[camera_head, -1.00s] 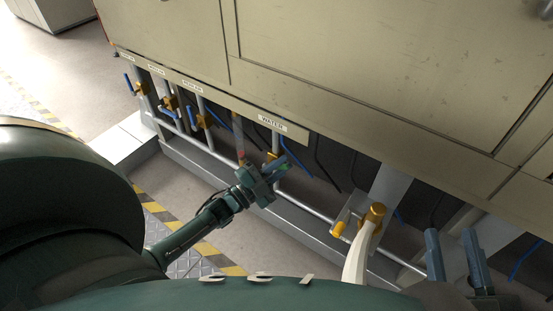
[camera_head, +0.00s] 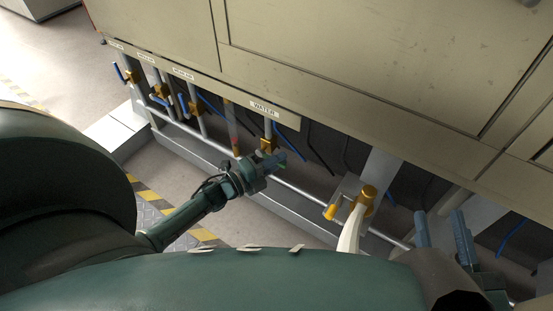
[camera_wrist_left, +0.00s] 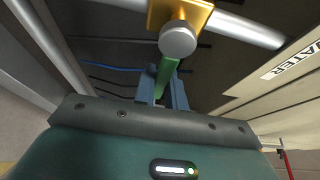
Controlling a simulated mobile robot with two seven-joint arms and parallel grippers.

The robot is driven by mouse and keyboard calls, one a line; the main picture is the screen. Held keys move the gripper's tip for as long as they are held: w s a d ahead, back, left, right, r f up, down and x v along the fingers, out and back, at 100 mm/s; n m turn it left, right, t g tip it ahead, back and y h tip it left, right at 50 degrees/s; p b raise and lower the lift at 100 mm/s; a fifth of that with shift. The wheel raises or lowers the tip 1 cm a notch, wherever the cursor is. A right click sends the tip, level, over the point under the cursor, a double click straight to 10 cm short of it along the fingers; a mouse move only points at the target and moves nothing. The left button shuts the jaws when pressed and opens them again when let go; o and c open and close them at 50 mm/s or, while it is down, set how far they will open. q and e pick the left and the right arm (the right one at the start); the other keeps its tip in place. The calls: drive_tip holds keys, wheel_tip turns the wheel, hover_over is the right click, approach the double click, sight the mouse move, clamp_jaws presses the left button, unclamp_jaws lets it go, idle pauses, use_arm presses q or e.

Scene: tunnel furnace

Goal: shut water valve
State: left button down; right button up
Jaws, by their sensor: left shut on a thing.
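The water valve has a brass body (camera_head: 268,145) on a pipe under the panel with the WATER label (camera_head: 264,108). The left wrist view shows the brass body (camera_wrist_left: 180,14), a round grey stem end and a green handle (camera_wrist_left: 168,72) coming from it toward me. My left gripper (camera_head: 278,161) is at this valve. Its two blue-grey fingers (camera_wrist_left: 164,88) are shut on the green handle, one on each side. The fingers hide part of the handle. My right gripper (camera_head: 441,228) is open and empty at the lower right, away from the water valve.
Several other brass valves with blue handles (camera_head: 183,104) stand on pipes to the left. A brass fitting with a pale curved lever (camera_head: 351,228) is to the right. A horizontal pipe (camera_head: 300,191) runs low along the frame. The cabinet panel (camera_head: 350,70) overhangs the valves.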

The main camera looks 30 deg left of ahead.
use_arm(q)
drive_tip(key=shift+f, duration=0.15)
drive_tip(key=c, duration=1.4)
unclamp_jaws()
drive_tip(key=shift+c, duration=0.2)
drive_tip(key=p+v, duration=0.2)
drive_tip(key=v, duration=1.1)
drive_tip(key=shift+p, duration=0.4)
drive_tip(key=shift+s+a, duration=0.1)
